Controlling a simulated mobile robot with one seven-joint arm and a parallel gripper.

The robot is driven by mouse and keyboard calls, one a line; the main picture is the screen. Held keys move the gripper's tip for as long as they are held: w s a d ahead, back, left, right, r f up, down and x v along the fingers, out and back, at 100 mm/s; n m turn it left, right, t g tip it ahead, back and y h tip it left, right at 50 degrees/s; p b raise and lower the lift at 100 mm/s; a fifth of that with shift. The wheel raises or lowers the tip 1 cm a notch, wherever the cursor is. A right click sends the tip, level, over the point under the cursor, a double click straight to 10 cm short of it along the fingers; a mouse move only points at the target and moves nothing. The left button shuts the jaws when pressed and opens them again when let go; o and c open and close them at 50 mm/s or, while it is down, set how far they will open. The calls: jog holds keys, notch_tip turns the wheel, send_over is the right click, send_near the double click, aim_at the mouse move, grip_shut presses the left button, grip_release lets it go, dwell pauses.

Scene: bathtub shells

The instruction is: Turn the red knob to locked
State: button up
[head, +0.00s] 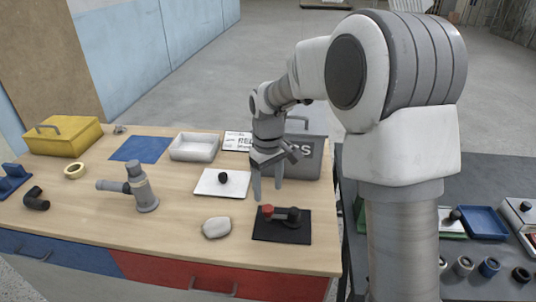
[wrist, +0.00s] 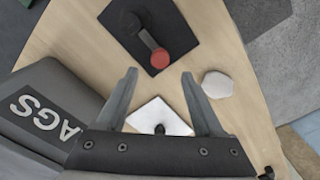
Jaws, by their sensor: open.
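The red knob (head: 267,211) is a red round cap at the end of a short black arm on a black square plate (head: 262,233), near the front right of the wooden table. In the wrist view the red knob (wrist: 160,58) is just beyond the fingertips, with its black arm running up and left across the black plate (wrist: 188,38). My gripper (head: 267,190) hangs above the table, behind and above the red knob. In the wrist view my gripper (wrist: 160,78) has its fingers spread with nothing between them. No locked marking can be read.
A white stone-like lump (head: 216,227) lies left of the plate. A white board with a black knob (head: 209,186) is behind it. A grey bin (head: 312,160) stands at the back right. A grey pipe fitting (head: 146,198) stands left. A dark table (head: 498,268) is at the right.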

aim_at(268, 207)
notch_tip(268, 207, up, 11)
jog(key=shift+p, duration=0.45)
jog(key=s+d+r+m+t, duration=0.2)
jog(key=s+d+r, duration=0.1)
jog(key=s, duration=0.4)
jog(key=s+d+r+m+t, duration=0.1)
jog(key=s+d+r+m, duration=0.1)
jog(key=s+d+r, duration=0.3)
jog(key=s+d+f+m+t, duration=0.2)
jog(key=s+f+m, duration=0.1)
jog(key=s, duration=0.9)
jog(key=shift+s+f+t, duration=0.3)
jog(key=shift+s+f, duration=0.05)
jog(key=shift+f, duration=0.3)
